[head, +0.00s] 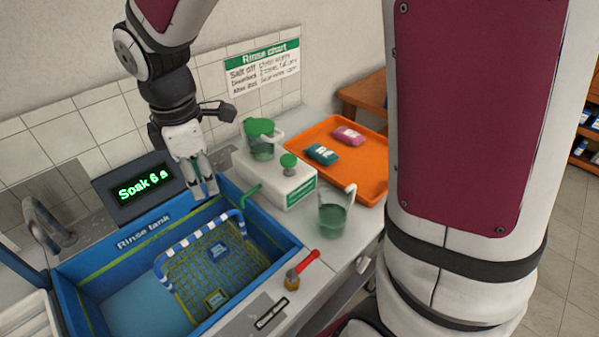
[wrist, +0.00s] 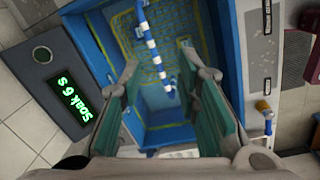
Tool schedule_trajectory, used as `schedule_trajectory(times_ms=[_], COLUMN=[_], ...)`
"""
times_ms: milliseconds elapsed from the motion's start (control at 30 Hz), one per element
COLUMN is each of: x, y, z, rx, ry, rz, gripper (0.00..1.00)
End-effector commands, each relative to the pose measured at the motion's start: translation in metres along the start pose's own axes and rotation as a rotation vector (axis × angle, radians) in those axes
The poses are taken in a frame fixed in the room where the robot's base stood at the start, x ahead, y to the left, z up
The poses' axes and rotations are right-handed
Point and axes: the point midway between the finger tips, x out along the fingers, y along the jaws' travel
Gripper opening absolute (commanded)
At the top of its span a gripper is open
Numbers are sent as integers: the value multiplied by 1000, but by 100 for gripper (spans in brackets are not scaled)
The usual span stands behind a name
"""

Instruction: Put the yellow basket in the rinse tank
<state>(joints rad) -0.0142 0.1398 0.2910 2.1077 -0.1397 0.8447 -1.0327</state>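The yellow mesh basket (head: 212,266) sits down inside the blue rinse tank (head: 88,280), toward the tank's right part. Its blue-and-white striped handle (head: 200,238) stands up along the back. The basket (wrist: 190,25) and handle also show in the wrist view. I cannot tell how deep the basket rests in the water. My gripper (head: 206,188) is above the tank's back rim, pointing down and apart from the basket. In the wrist view my gripper (wrist: 168,75) has its two fingers spread with nothing between them, and the handle shows beyond them.
A display (head: 143,186) reading "Soak 6 s" stands behind the tank, beside a tap (head: 45,222). To the right are a white box (head: 275,180), a green-lidded jug (head: 262,140), a beaker (head: 333,215) and an orange tray (head: 350,165). A red-handled tool (head: 303,268) lies at the tank's front right.

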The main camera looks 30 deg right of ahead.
Motion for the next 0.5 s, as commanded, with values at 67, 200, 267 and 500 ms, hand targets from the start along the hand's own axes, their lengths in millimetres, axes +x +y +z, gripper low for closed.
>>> schedule_trajectory(times_ms=[67, 200, 267, 500], x=[-27, -60, -72, -102], y=[-14, -42, -56, -116], z=[22, 55, 68, 110], rx=[160, 447, 570, 1049], ry=[-4, 15, 32, 152], rz=[49, 114, 138, 205], gripper=[30, 30, 30, 30])
